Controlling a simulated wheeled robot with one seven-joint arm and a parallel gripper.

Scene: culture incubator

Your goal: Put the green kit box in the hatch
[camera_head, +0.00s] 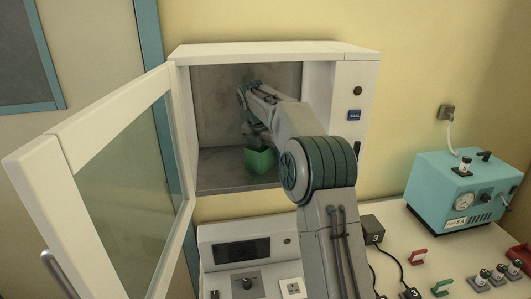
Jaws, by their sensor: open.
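The green kit box (261,160) is inside the hatch (210,168), near the middle of its floor. It looks upright, and part of it is hidden behind my arm. The hatch is a white wall cabinet with a grey interior, and its glass door (128,165) stands wide open to the left. My arm reaches from the lower right into the hatch. My gripper (249,143) is inside, at the upper left of the box. It is open, but its fingertips are small and partly hidden, so I cannot tell whether they touch the box.
Below the hatch is a white control panel (282,248) with a dark screen. The door's frame fills the left.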

